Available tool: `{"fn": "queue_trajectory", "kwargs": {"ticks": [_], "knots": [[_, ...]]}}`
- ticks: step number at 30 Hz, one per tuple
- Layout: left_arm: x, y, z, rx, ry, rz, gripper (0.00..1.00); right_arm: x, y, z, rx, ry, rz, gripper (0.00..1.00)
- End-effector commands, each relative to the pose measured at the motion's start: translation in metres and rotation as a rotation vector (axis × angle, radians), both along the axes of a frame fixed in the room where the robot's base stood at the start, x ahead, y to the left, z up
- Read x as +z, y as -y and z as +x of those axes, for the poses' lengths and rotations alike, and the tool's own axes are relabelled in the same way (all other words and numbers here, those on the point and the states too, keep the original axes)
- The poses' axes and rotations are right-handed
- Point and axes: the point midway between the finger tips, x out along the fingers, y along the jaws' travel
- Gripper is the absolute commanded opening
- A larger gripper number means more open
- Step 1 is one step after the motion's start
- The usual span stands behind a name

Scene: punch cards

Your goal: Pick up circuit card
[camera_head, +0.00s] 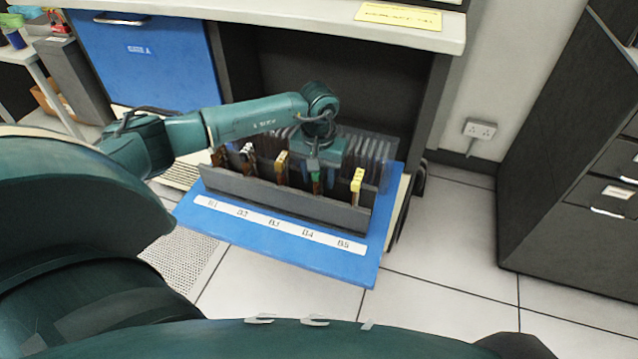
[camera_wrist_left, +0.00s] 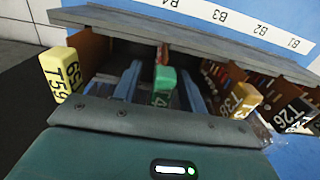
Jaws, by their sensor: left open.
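A green-tabbed circuit card (camera_head: 316,184) stands in the grey card rack (camera_head: 290,201), at the slot above label B4. My left gripper (camera_head: 318,173) points down over the rack at this card. In the left wrist view the green tab (camera_wrist_left: 163,82) sits between the two open fingers of my left gripper (camera_wrist_left: 161,90), with a gap visible on each side. The card's lower part is hidden in the rack. My right gripper is not in view.
A yellow-tabbed card (camera_head: 357,181) and an orange-tabbed card (camera_head: 281,166) stand on either side, close to the fingers. The rack sits on a blue pulled-out panel (camera_head: 330,262) under a worktop (camera_head: 300,12). A dark cabinet (camera_head: 570,160) stands right.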

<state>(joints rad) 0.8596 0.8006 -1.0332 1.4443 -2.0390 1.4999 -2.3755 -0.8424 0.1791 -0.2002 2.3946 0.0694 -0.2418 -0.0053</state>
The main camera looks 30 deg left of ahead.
Motion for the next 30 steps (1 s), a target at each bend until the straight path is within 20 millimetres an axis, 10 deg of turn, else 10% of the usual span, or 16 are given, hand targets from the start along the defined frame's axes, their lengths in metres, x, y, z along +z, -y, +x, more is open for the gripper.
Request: {"fn": "queue_trajectory", "kwargs": {"ticks": [19,30], "knots": [[0.0010,-0.0002,0.0001,0.000,0.000,0.000,0.00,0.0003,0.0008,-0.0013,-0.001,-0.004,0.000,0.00],[0.0084,0.0008,0.0001,0.002,0.001,-0.001,0.00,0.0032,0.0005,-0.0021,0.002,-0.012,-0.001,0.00]]}}
